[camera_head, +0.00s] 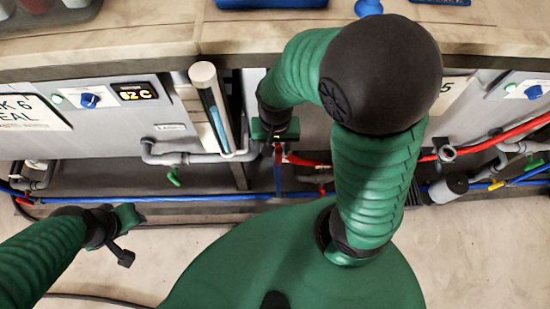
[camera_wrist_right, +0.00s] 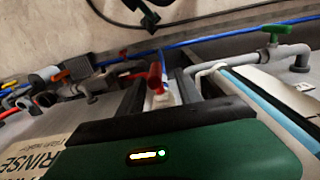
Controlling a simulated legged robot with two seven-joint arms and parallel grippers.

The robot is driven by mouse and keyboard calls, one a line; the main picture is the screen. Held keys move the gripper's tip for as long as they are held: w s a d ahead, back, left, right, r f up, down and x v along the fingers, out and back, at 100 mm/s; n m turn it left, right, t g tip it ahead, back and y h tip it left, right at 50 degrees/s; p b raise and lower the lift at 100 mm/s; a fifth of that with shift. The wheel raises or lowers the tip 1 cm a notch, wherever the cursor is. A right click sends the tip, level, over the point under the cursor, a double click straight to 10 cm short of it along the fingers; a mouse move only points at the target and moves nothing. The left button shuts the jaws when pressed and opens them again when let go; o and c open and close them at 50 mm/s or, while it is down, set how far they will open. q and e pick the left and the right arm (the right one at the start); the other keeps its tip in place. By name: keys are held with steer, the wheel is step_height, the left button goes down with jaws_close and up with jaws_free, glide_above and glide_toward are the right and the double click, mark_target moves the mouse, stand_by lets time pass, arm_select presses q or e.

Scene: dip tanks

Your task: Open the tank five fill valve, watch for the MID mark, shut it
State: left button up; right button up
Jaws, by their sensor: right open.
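My right gripper (camera_head: 279,163) reaches down in front of the tank row, partly hidden by my own arm in the head view. In the right wrist view its two fingers (camera_wrist_right: 158,92) are apart, with a red valve handle (camera_wrist_right: 155,76) between them; I cannot tell whether they touch it. A sight tube (camera_head: 213,105) with blue in it stands just left of the gripper; its level mark is not readable. The tank five label (camera_head: 437,88) is mostly covered by my arm. My left gripper (camera_head: 123,238) hangs over the floor at lower left, away from the valves; its jaws are unclear.
A grey pipe with a green handle (camera_head: 173,178) lies left of the sight tube; a green handle (camera_wrist_right: 275,30) shows in the wrist view. Tank six's label (camera_head: 32,112) is at left. Red hose (camera_head: 500,135) and a blue pipe (camera_head: 230,196) run along the front.

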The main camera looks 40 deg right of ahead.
mark_target(279, 159)
steer(key=f+b, duration=0.1)
steer(key=f, duration=0.1)
steer(key=d+f+b, duration=0.1)
steer(key=f, duration=0.2)
steer(key=d+f+b, duration=0.1)
steer(key=f, duration=0.2)
steer(key=shift+a+f, duration=0.15)
steer(key=shift+a, duration=0.6)
steer(key=shift+d, duration=0.35)
steer(key=c, duration=0.7)
jaws_close()
arm_select(q)
steer(key=f, duration=0.2)
steer(key=d+f, duration=0.1)
steer(key=shift+f, duration=0.4)
